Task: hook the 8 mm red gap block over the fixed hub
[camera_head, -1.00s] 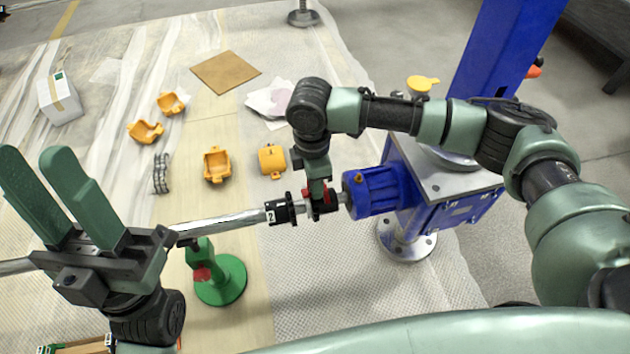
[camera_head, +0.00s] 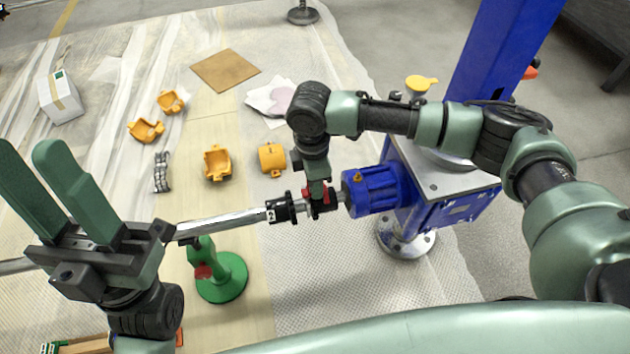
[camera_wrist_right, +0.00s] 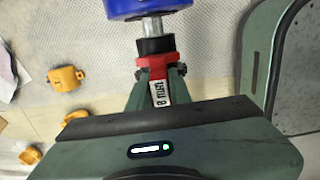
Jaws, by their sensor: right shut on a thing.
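The red gap block (camera_wrist_right: 156,72), with a white label reading 8 mm, is between the fingers of my right gripper (camera_wrist_right: 152,86). In the head view the red block (camera_head: 308,194) shows at the shaft line, beside the black fixed hub (camera_head: 326,206) on the blue motor's side. In the right wrist view its far end meets the black hub (camera_wrist_right: 155,46); how deeply it sits over it I cannot tell. My right gripper (camera_head: 317,192) points down, shut on the block. My left gripper (camera_head: 58,190) is open and empty at the left, fingers pointing up.
A blue motor (camera_head: 370,190) stands right of the hub. A long silver shaft (camera_head: 225,226) with a black numbered hub (camera_head: 280,210) runs left, over a green stand (camera_head: 222,278). Orange covers (camera_head: 216,163) and a brown sheet (camera_head: 226,70) lie on the floor beyond.

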